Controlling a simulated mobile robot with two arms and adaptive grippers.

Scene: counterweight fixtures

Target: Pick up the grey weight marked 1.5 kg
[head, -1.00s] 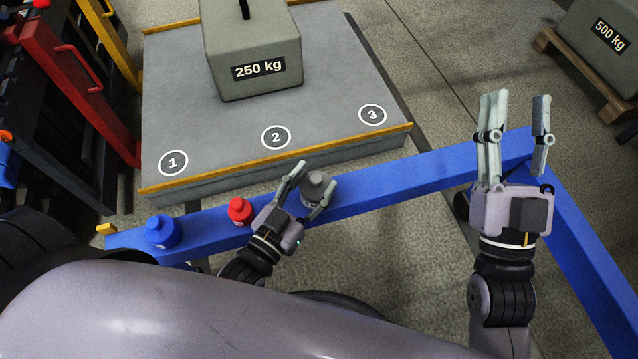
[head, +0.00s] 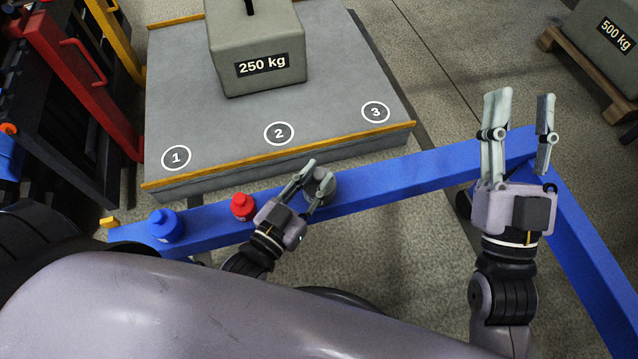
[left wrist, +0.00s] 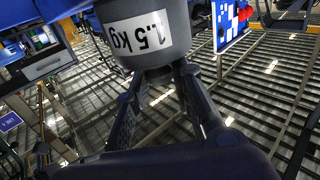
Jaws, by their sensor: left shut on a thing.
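The grey weight (head: 332,191) is at the blue beam, right of the red weight, partly hidden by my left gripper in the head view. In the left wrist view, the grey weight (left wrist: 155,48) fills the top, with its "1.5 kg" label upside down. My left gripper (head: 320,173) is shut on the grey weight, its fingers close together around the upper part. I cannot tell whether the weight still touches the beam. My right gripper (head: 520,98) is open and empty, above the beam's right end.
A red weight (head: 242,206) and a blue weight (head: 166,226) stand on the blue beam (head: 400,182) to the left. Behind is a grey platform (head: 225,165) with spots 1, 2 and 3 and a 250 kg block (head: 257,45). A 500 kg block (head: 600,35) sits far right.

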